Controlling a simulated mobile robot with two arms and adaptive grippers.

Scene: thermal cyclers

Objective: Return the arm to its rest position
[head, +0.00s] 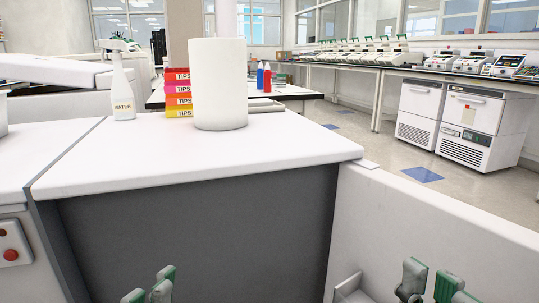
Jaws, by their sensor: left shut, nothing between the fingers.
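My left gripper (152,287) shows at the bottom left, cut off by the frame edge. Its grey fingers with green pads are shut with nothing between them. It is in front of the dark grey cabinet face and apart from the white worktop (150,155). My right gripper (432,283) shows at the bottom right, also cut off. Its grey and green finger parts stand near the white side panel (460,240). I cannot tell whether it is open or shut. Both arms are hidden below the frame.
On or behind the worktop stand a white cylinder (218,85), a spray bottle (122,90) and stacked tip boxes (178,93). A control panel with a red button (11,255) is at left. Thermal cyclers (438,61) line the back bench. Open floor (375,150) lies at right.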

